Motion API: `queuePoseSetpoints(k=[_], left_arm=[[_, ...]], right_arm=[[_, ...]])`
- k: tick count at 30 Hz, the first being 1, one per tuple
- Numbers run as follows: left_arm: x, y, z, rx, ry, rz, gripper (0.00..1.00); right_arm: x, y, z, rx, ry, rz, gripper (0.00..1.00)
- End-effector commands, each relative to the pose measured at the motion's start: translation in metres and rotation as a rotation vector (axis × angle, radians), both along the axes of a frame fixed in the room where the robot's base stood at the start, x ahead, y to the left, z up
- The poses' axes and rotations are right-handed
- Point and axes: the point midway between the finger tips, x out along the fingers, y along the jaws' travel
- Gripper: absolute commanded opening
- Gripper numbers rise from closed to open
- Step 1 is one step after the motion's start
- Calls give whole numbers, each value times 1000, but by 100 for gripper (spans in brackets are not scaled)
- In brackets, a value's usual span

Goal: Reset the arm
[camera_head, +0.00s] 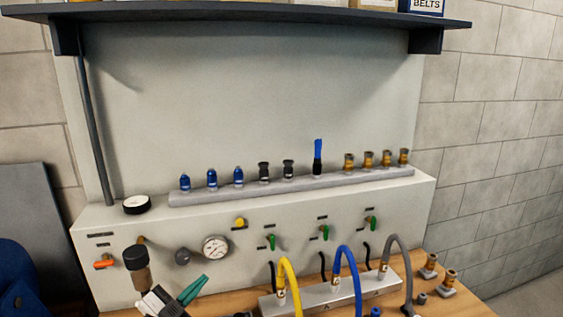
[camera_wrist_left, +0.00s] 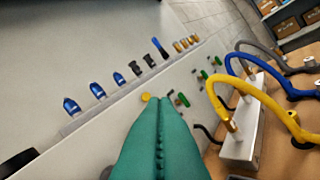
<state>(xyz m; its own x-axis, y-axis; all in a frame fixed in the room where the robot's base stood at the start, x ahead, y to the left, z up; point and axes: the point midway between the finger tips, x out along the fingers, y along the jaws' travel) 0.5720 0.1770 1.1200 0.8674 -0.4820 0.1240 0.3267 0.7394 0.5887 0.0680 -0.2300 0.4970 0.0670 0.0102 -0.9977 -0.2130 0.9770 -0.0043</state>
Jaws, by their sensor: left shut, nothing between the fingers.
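My left gripper (camera_head: 195,288) comes in low at the left of the head view, in front of the pale panel. Its green fingers are shut together with nothing between them. They also fill the lower middle of the left wrist view (camera_wrist_left: 160,140). The fingers appear apart from the hoses and the rail. My right gripper is in neither view. A brush with a blue top (camera_head: 318,156) stands upright in the grey rail (camera_head: 290,187), between dark and brass fittings.
Blue fittings (camera_head: 212,178) stand at the rail's left part. A gauge (camera_head: 216,248) and several valves are on the panel's front. Yellow (camera_head: 290,283), blue (camera_head: 351,276) and grey (camera_head: 405,265) hoses arch over a metal block (camera_head: 330,292). A dark shelf (camera_head: 250,12) hangs above.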

Motion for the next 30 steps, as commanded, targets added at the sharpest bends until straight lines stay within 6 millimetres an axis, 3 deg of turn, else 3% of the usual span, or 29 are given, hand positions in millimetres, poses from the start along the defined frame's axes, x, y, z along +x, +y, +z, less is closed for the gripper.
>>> queuePoseSetpoints(k=[6,14,20,24,30], left_arm=[[-19,-14,-32,-4,143,6,0],[-57,-26,-82,-7,393,52,0],[-113,-25,-132,-19,690,156,0],[-165,-13,-164,-34,928,279,0],[-229,5,-187,-54,1178,444,0]], right_arm=[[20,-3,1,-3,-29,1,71],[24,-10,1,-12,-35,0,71],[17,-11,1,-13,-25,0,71],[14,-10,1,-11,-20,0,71],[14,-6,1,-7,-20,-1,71]])
